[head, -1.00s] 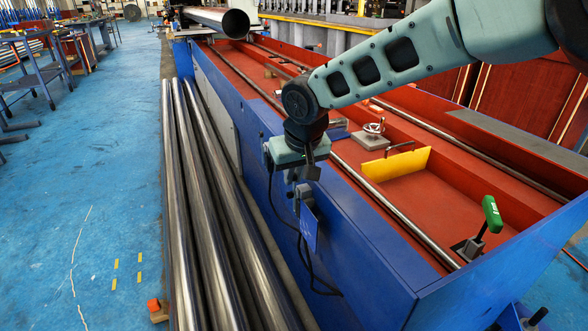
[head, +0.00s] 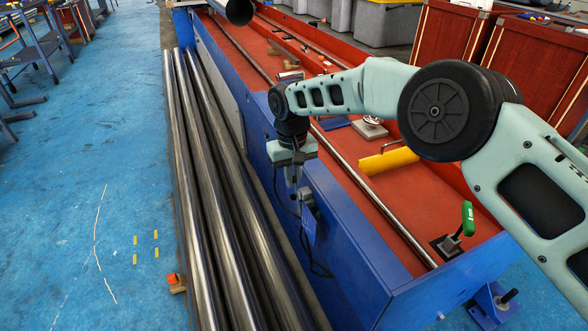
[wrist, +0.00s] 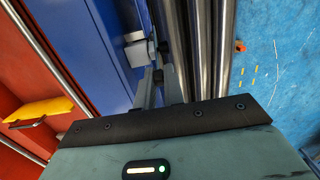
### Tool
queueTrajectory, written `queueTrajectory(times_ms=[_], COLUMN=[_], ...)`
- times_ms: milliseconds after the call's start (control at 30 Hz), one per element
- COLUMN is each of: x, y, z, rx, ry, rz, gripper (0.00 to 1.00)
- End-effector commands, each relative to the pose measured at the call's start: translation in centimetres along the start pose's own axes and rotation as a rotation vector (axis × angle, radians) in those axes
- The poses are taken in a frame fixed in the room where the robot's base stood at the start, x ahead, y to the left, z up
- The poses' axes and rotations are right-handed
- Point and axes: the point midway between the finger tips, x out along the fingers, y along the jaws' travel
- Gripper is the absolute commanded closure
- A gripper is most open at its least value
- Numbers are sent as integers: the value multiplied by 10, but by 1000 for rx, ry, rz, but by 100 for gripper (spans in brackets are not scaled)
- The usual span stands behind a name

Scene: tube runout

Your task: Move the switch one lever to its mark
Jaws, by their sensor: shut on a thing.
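The switch (head: 307,196) is a small grey box on the outer blue side wall of the machine, with a blue plate and dark cables below it. In the wrist view the grey box (wrist: 137,50) sits just beyond my fingertips. My gripper (head: 292,182) points down beside the box, and its fingers (wrist: 159,78) are closed on a small dark part there, which I take to be the switch one lever. The lever is mostly hidden between the fingers. I cannot make out its mark.
Long steel tubes (head: 210,180) lie along the floor side of the blue wall (head: 350,235), close to my gripper. A green-handled lever (head: 467,218) stands at the near end of the red bed. A yellow guard (head: 388,160) is inside the bed. Blue floor (head: 80,200) is open at left.

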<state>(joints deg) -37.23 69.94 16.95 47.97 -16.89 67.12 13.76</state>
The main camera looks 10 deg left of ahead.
Motion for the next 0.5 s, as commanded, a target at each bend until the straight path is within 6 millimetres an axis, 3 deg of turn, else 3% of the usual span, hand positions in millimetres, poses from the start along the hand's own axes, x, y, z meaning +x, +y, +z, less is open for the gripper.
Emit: queueTrajectory(times_ms=[500], x=[2], y=[0], z=[-3], rx=[1], ry=[-76], rz=[0], gripper=[100])
